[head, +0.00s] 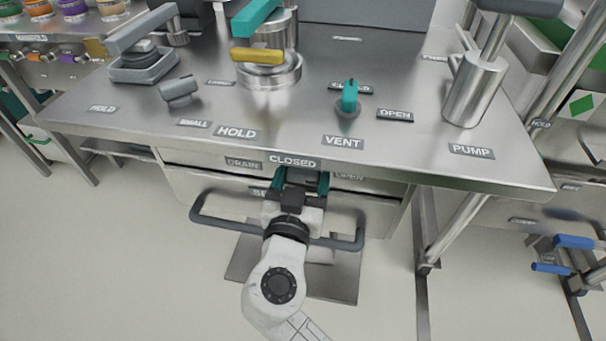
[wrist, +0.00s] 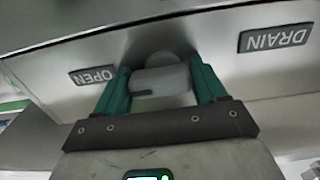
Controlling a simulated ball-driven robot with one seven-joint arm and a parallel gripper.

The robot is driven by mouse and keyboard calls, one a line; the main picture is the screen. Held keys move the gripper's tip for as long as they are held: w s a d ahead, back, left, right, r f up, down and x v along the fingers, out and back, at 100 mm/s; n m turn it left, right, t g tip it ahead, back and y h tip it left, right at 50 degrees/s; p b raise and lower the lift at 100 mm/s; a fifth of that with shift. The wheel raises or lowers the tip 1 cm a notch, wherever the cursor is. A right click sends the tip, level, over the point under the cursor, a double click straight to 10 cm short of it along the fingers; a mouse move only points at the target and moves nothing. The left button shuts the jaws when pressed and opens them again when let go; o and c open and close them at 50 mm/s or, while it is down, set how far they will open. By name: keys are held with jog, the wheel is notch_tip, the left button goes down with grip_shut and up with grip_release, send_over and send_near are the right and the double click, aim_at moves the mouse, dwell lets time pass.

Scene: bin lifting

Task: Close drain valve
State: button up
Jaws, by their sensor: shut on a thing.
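The drain valve's grey knob (wrist: 162,80) shows in the wrist view, on the metal front panel between the DRAIN label (wrist: 276,38) and the OPEN label (wrist: 92,75). A short dark mark lies on its left lower side. My gripper (wrist: 160,72) is shut on the knob, with one teal finger on each side of it. In the head view, my gripper (head: 301,181) is at the bench front, just below the CLOSED label (head: 293,161). The knob itself is mostly hidden there by my gripper, so its exact turn is hard to tell.
The steel bench top (head: 300,120) overhangs the front panel. On it stand a teal vent valve (head: 349,96), a yellow-handled steel fitting (head: 258,57) and a pump column (head: 476,88). A grey bar handle (head: 213,219) runs low behind my wrist.

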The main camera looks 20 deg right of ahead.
jog(key=shift+n, duration=0.3)
jog(key=n+p, duration=0.1)
jog(key=n, duration=0.2)
jog(key=shift+r+n, duration=0.1)
jog(key=shift+n, duration=0.2)
jog(key=n+p, duration=0.2)
jog(key=n, duration=0.2)
jog(key=shift+r+n, duration=0.15)
jog(key=shift+n, duration=0.15)
jog(key=n+p, duration=0.3)
jog(key=n, duration=0.2)
jog(key=shift+w+a, duration=0.1)
jog(key=shift+a+n+p, duration=0.1)
jog(key=shift+n+p, duration=1.1)
jog(key=shift+n, duration=0.9)
jog(key=o, duration=1)
jog(key=shift+c, duration=0.2)
